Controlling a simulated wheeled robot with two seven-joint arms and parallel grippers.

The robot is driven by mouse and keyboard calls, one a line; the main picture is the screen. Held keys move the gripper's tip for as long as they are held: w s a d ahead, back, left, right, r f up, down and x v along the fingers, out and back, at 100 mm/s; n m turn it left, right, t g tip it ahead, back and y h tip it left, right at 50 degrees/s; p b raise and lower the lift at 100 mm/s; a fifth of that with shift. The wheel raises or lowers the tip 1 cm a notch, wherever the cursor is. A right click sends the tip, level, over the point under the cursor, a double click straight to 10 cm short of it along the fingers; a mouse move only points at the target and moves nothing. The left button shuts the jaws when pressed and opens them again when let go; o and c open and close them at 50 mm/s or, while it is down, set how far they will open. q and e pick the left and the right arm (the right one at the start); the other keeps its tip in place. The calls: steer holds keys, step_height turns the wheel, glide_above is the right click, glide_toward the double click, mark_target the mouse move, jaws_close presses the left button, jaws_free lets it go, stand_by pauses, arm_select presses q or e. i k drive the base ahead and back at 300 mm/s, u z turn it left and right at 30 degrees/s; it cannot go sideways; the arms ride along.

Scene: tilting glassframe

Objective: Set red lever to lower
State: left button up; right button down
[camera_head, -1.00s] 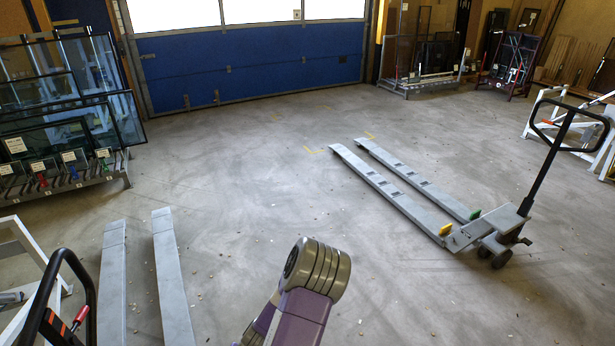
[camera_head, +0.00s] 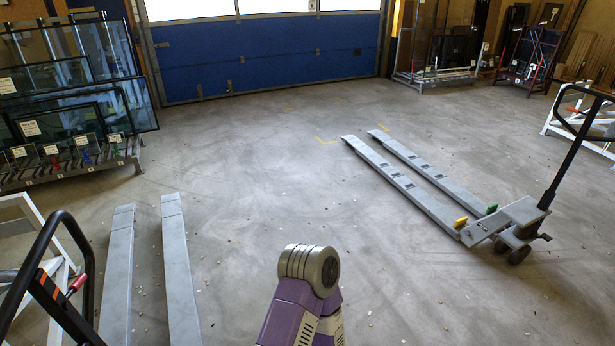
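A red lever (camera_head: 77,284) sits on the black looped handle (camera_head: 62,232) of a pallet truck at the lower left. It is a short red grip on a thin metal rod, tilted up to the right, inside the handle loop. Another small red piece (camera_head: 55,161) shows on the front of the glass rack at the left, beside a blue and a green one. One of my arms, purple and grey, comes up at the bottom middle. Neither of my grippers is in view.
Grey forks (camera_head: 180,270) lie in front of the near handle. A second pallet truck (camera_head: 520,222) with long forks stands at the right. The glass rack (camera_head: 75,172) stands at the left, a blue door (camera_head: 260,60) at the back. The middle floor is clear.

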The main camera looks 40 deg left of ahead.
mark_target(81, 279)
steer(key=u, duration=3.1)
steer(key=k, duration=0.5)
steer(key=z, duration=1.1)
steer(key=i, duration=0.6)
steer(key=u, duration=0.3)
